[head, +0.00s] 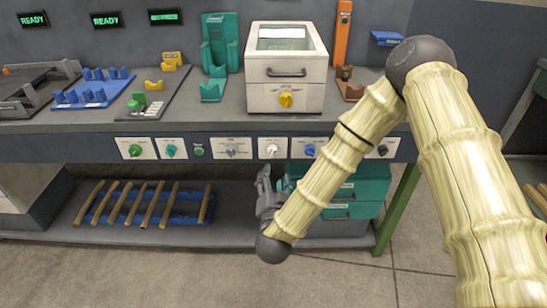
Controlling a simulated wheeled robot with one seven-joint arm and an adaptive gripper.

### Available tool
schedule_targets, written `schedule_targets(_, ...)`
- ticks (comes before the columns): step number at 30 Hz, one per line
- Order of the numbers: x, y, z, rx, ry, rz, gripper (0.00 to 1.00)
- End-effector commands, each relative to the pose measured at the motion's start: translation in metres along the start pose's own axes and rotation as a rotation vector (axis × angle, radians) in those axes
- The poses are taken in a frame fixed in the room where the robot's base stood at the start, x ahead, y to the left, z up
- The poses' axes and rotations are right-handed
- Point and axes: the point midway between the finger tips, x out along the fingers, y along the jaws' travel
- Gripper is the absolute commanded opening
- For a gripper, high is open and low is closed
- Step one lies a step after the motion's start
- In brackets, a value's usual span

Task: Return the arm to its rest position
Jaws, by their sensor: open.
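My arm, pale wood-coloured with dark grey joints, comes in from the right side of the head view and bends down in front of the bench. My gripper (265,182) is at the lower end of the arm, in front of the bench and below its top edge, just left of the teal drawers. Its grey fingers point upward and look empty. The arm covers part of the bench front and of the teal drawers.
The grey bench (60,142) carries a white box machine (287,97), a blue holder (93,97) and a teal stand (219,52). Knobs line its front. A blue rack (180,219) with several wooden sticks lies on the lower shelf. Teal drawers (372,190) stand beneath. The floor in front is clear.

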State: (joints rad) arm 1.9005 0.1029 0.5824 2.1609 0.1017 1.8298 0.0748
Motion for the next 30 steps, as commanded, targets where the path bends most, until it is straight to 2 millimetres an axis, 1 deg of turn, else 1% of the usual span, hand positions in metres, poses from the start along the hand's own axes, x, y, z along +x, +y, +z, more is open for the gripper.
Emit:
schedule_targets(4, -0.001, 0.002, 0.001, -0.004, -0.009, 0.001, 0.53)
schedule_targets(7, -0.008, 0.012, 0.010, -0.028, -0.066, 0.011, 0.53)
schedule_targets(8, -0.012, 0.018, 0.015, -0.041, -0.096, 0.016, 0.53)
schedule_targets(11, -0.035, 0.049, 0.038, -0.102, -0.242, 0.046, 0.53)
schedule_targets(12, -0.047, 0.064, 0.048, -0.130, -0.313, 0.062, 0.53)
schedule_targets(14, -0.068, 0.087, 0.061, -0.171, -0.420, 0.087, 0.53)
schedule_targets(15, -0.084, 0.103, 0.069, -0.197, -0.490, 0.106, 0.53)
schedule_targets(17, -0.108, 0.127, 0.079, -0.233, -0.593, 0.135, 0.53)
schedule_targets(18, -0.126, 0.142, 0.083, -0.256, -0.659, 0.155, 0.53)
schedule_targets(20, -0.152, 0.164, 0.087, -0.288, -0.755, 0.188, 0.53)
schedule_targets(21, -0.170, 0.178, 0.089, -0.308, -0.819, 0.211, 0.53)
schedule_targets(23, -0.198, 0.199, 0.089, -0.336, -0.912, 0.245, 0.53)
schedule_targets(24, -0.218, 0.212, 0.088, -0.353, -0.975, 0.269, 0.53)
schedule_targets(25, -0.232, 0.222, 0.086, -0.366, -1.020, 0.287, 0.53)
schedule_targets(26, -0.246, 0.230, 0.084, -0.377, -1.064, 0.305, 0.53)
schedule_targets(27, -0.266, 0.242, 0.079, -0.392, -1.123, 0.331, 0.53)
schedule_targets(29, -0.295, 0.258, 0.072, -0.411, -1.208, 0.369, 0.53)
schedule_targets(30, -0.313, 0.267, 0.066, -0.422, -1.260, 0.394, 0.53)
